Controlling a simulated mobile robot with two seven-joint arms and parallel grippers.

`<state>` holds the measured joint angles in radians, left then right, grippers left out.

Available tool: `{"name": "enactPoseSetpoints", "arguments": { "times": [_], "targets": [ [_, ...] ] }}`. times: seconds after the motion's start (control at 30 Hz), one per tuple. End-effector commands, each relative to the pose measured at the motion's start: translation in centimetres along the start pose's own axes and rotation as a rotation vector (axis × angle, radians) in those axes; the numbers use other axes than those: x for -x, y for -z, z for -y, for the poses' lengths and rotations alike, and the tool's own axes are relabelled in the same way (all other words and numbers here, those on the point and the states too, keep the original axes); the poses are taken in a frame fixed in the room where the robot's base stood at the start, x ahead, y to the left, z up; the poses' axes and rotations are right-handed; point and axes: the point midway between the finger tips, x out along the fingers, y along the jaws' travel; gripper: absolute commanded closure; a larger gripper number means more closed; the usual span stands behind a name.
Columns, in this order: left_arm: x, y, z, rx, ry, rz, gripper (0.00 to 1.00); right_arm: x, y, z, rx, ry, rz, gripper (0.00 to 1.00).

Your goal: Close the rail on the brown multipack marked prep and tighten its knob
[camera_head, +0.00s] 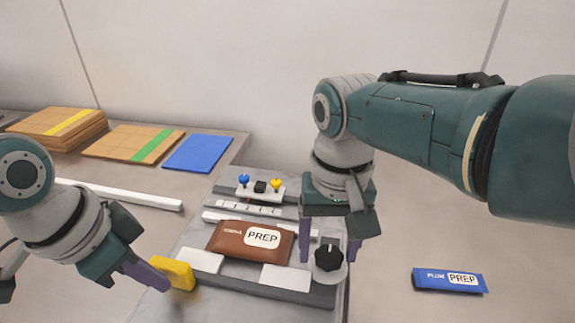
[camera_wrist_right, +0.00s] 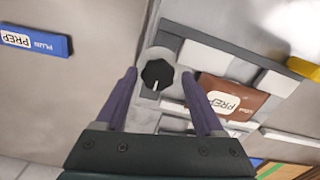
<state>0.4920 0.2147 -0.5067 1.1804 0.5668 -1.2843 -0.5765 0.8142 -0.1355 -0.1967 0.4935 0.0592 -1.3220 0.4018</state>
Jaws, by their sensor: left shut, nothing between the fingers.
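The brown multipack marked PREP (camera_head: 230,238) lies on the grey fixture, between a white strip behind it and two white pads (camera_head: 287,277) in front. I cannot tell which white part is the rail. The black knob (camera_head: 328,257) with a white line stands on a light mount right of the pack. My right gripper (camera_head: 328,254) is open, its purple fingers on either side of the knob; the right wrist view shows the knob (camera_wrist_right: 157,74) between the fingertips, contact unclear. My left gripper (camera_head: 158,282) is shut and empty, against or just beside a yellow block (camera_head: 173,273) at the fixture's left.
A blue pack marked PREP (camera_head: 450,280) lies at right. A blue and a yellow knob (camera_head: 276,184) stand at the fixture's back. Cardboard stacks (camera_head: 130,144) and a blue sheet (camera_head: 198,153) lie at back left. A white bar (camera_head: 130,195) lies behind my left gripper.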

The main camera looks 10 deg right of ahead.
Motion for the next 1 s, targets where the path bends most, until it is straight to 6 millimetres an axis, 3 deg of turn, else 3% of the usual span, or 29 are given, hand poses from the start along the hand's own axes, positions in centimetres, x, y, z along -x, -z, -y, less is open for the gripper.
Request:
{"name": "enactPoseSetpoints", "arguments": {
  "times": [0.1, 0.57, 0.73, 1.0],
  "targets": [
    [0.1, 0.3, 0.1, -0.002, 0.002, -0.008, 1.0, 0.1, 0.1, -0.1, 0.0, -0.001, -0.004, 0.19],
    [0.1, 0.2, 0.0, -0.001, 0.001, -0.006, 1.0, 1.3, 0.4, -0.1, 0.001, -0.001, -0.01, 0.19],
    [0.1, 0.2, 0.0, -0.001, 0.001, -0.005, 1.0, 3.2, 0.2, -0.1, 0.0, 0.0, -0.011, 0.19],
    [0.0, 0.1, 0.0, -0.001, 0.001, -0.004, 1.0, 9.0, 0.1, 0.0, 0.0, 0.001, -0.01, 0.19]
  ]
}}
